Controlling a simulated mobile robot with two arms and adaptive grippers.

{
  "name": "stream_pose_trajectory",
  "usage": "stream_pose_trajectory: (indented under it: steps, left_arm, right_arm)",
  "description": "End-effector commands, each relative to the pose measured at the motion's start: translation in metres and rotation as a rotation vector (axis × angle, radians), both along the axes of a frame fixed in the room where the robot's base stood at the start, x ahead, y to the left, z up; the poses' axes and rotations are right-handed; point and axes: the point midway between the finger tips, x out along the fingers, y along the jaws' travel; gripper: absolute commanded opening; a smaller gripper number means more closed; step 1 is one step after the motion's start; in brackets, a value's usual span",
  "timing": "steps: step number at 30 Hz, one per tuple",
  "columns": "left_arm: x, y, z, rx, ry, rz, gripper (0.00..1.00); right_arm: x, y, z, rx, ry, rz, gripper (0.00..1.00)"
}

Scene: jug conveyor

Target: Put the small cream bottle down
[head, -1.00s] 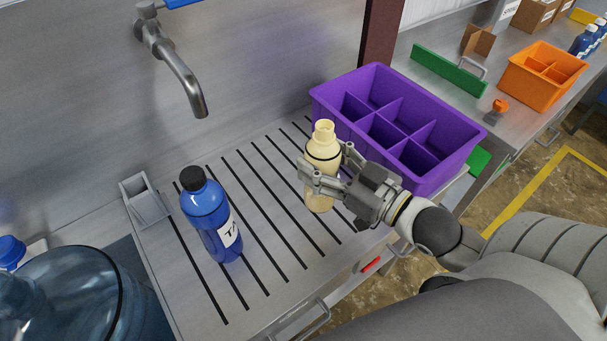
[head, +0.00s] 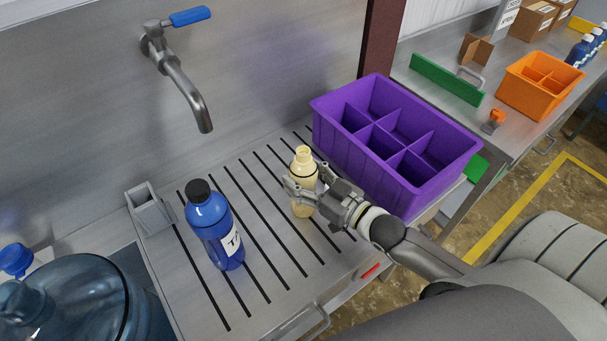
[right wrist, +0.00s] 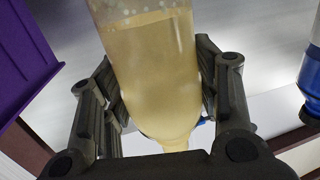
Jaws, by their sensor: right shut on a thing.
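The small cream bottle (head: 304,163) is upright over the slotted steel drainboard (head: 262,255), between the blue bottle and the purple crate. My right gripper (head: 303,190) is shut on it around the body, coming in from the right. In the right wrist view the cream bottle (right wrist: 155,70) fills the middle, between both fingers (right wrist: 158,95). The bottle's base is low at the board; I cannot tell whether it touches. My left gripper is not in view.
A blue bottle (head: 211,225) with a black cap stands on the drainboard to the left. A purple divided crate (head: 345,150) with empty visible compartments stands right behind. A tap (head: 185,85) hangs above. A large water jug (head: 75,300) is at lower left. Slotted board in front is free.

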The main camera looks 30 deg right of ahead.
Motion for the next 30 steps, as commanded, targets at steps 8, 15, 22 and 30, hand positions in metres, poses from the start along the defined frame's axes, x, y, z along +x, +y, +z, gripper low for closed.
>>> stream_pose_trajectory:
  steps: [8,15,22,30]
  left_arm:
    - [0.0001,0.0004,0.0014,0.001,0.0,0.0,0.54]
    - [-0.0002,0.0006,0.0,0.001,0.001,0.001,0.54]
    - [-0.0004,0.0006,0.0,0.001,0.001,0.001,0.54]
    - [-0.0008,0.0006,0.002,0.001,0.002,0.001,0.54]
  right_arm:
    - [-0.0002,0.0005,-0.0044,-0.001,-0.001,0.001,0.21]
    - [-0.0002,0.0004,-0.0072,-0.001,-0.001,0.0,0.62]
    - [-0.0003,0.0003,-0.0072,-0.001,-0.001,0.0,0.78]
    - [-0.0004,0.0003,-0.0034,-0.001,-0.001,0.001,0.78]
